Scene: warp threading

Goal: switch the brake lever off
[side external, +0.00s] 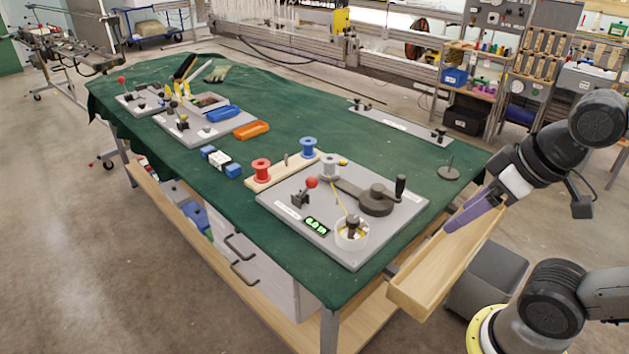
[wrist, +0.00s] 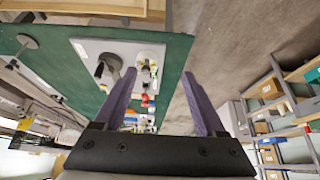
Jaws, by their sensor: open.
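A lever with a red ball knob (side external: 312,183) stands on the near grey panel (side external: 300,227), beside a small green-lit display (side external: 316,226). It leans slightly right; its label is too small to read. A second red-knobbed lever (side external: 121,80) stands on a far-left panel, so I cannot be sure which is the brake lever. My gripper (side external: 449,228) is off the table's right end, above a wooden tray and well apart from both levers. In the wrist view its two purple fingers (wrist: 158,73) are spread and empty, with the panel (wrist: 88,48) beyond the left finger.
A wooden tray (side external: 440,268) juts from the table end. Green cloth is clear mid-table.

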